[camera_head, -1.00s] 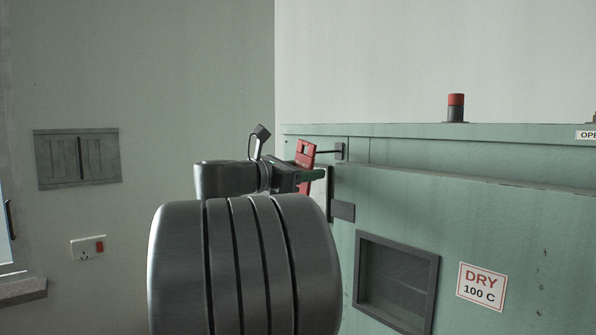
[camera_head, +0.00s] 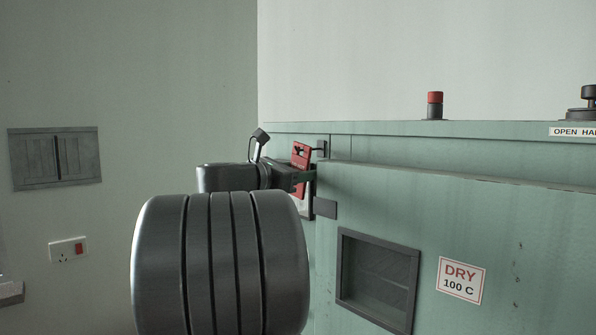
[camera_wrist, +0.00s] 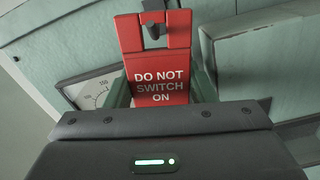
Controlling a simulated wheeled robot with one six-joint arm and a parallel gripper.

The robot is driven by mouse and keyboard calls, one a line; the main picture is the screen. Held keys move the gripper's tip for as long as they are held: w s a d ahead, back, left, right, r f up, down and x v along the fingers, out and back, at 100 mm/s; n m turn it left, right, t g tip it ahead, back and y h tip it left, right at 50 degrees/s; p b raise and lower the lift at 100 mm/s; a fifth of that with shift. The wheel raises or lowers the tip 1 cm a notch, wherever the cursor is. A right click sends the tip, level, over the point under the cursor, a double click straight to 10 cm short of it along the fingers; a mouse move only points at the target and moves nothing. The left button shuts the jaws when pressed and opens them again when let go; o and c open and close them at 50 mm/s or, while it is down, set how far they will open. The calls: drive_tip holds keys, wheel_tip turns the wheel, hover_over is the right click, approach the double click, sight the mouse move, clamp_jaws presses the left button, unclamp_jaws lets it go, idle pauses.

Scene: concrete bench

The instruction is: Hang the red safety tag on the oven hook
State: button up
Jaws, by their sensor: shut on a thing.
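The red safety tag (camera_head: 300,156) is upright in my gripper (camera_head: 304,176), at the near left end of the oven. In the head view the hook's plate (camera_head: 322,147) is just right of the tag. My wrist hides part of the tag.
The green oven (camera_head: 450,200) fills the right side, with a recessed window (camera_head: 378,280) and a "DRY 100 C" sign (camera_head: 461,280). A dial gauge (camera_wrist: 93,92) is behind the tag. A red-capped knob (camera_head: 435,105) stands on top. Left of my arm is open space before the wall.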

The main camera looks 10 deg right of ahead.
idle(0.4)
drive_tip(key=o, duration=1)
drive_tip(key=shift+o, duration=0.6)
drive_tip(key=shift+w+a, duration=0.1)
drive_tip(key=b+v, duration=0.3)
drive_tip(key=v, duration=1.1)
drive_tip(key=shift+b, duration=0.3)
drive_tip(key=shift+w, duration=0.15)
drive_tip(key=p+x, duration=0.3)
drive_tip(key=x, duration=1)
drive_tip(key=shift+d+p, duration=0.3)
drive_tip(key=shift+d, duration=0.15)
drive_tip(key=shift+r, duration=0.1)
